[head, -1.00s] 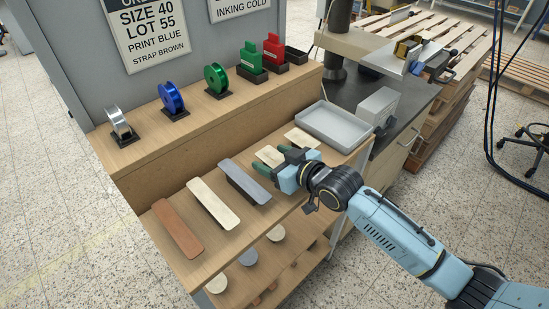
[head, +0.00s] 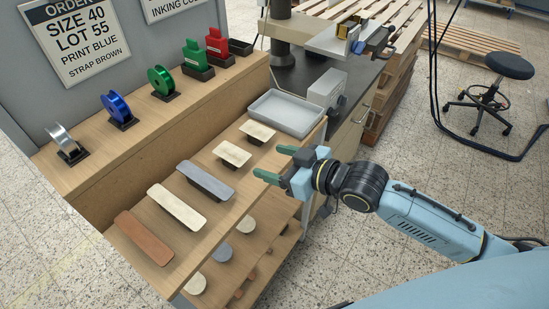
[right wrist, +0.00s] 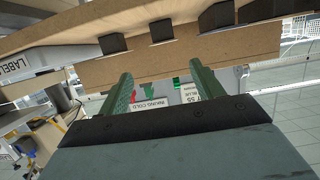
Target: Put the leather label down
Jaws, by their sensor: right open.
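Two small cream pieces that look like leather labels lie on the bench's wooden ledge, a nearer one (head: 232,153) and a farther one (head: 257,131), each on a dark support. My right gripper (head: 272,163) is open, with its green fingers apart and nothing between them. It hangs to the right of the nearer label, clear of it, by the front edge of the ledge. In the right wrist view the fingers (right wrist: 160,82) are also apart and empty; I cannot make out a label there. My left gripper is not in view.
A brown strap (head: 145,237), a cream strap (head: 176,206) and a grey strap (head: 206,178) lie left of the labels. A grey tray (head: 287,113) stands beyond them. Foil reels line the upper shelf. A stool (head: 490,90) stands at right on open floor.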

